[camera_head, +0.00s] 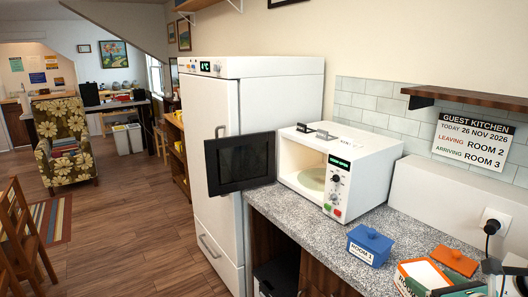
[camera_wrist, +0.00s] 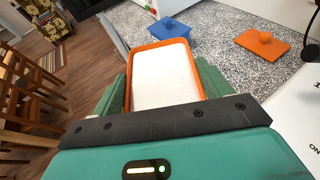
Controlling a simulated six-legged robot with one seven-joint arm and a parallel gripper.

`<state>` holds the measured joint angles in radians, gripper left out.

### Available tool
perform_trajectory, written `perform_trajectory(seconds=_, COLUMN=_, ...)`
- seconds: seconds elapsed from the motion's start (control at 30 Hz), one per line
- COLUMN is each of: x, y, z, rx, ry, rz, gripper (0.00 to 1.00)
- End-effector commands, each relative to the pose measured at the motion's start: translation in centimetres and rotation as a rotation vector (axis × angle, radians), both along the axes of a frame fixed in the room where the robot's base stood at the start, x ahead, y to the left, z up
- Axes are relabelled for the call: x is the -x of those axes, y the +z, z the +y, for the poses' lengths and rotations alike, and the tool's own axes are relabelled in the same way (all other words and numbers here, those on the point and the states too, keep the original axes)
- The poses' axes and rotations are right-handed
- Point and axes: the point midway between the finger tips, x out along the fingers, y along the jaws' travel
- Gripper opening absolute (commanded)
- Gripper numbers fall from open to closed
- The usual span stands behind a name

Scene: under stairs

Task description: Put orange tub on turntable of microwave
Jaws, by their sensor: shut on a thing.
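The orange tub (camera_head: 412,287) is open, with white contents and a "ROOM" label, at the bottom right of the head view. In the wrist view my gripper (camera_wrist: 163,72) is shut on the orange tub (camera_wrist: 193,58), with green fingers along its two sides. I cannot tell whether the tub touches the counter. The white microwave (camera_head: 371,176) stands farther back on the counter, with its dark door (camera_head: 240,161) swung open to the left. Its round turntable (camera_head: 314,179) shows partly inside and looks empty.
The blue tub (camera_head: 369,246), labelled "ROOM 1", stands lidded on the speckled counter (camera_head: 290,228) between the orange tub and the microwave. An orange lid (camera_head: 455,260) lies behind the orange tub. A tall white fridge (camera_head: 210,130) stands behind the open door. A shelf (camera_head: 470,98) juts out above.

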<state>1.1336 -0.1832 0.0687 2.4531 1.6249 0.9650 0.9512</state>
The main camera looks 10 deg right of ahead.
Motion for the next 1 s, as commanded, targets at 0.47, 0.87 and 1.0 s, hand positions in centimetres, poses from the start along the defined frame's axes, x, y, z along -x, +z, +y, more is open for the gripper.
perform_trajectory(seconds=0.47, x=-10.3, y=-3.3, z=7.5, rx=-0.004, ry=0.133, rz=0.002, gripper=0.40)
perform_trajectory(seconds=0.87, x=-17.5, y=-8.9, z=18.4, rx=-0.002, ry=0.243, rz=0.004, gripper=0.40)
perform_trajectory(seconds=1.0, x=-18.6, y=-10.6, z=21.8, rx=-0.001, ry=0.272, rz=0.002, gripper=0.40)
